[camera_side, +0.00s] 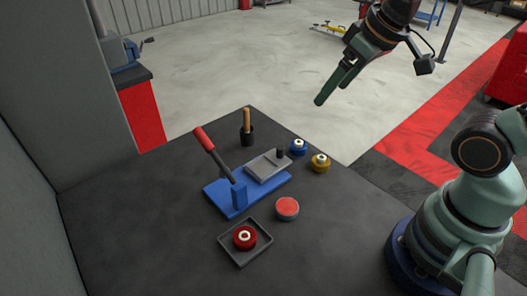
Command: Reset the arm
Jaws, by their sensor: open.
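My gripper (335,84) is raised in the upper right of the side view, above and beyond the far right edge of the dark worktable (130,215). Its green fingers point down and to the left. It is open, and nothing shows between the fingers. My arm's base stands at the table's right front. The gripper is apart from everything on the table.

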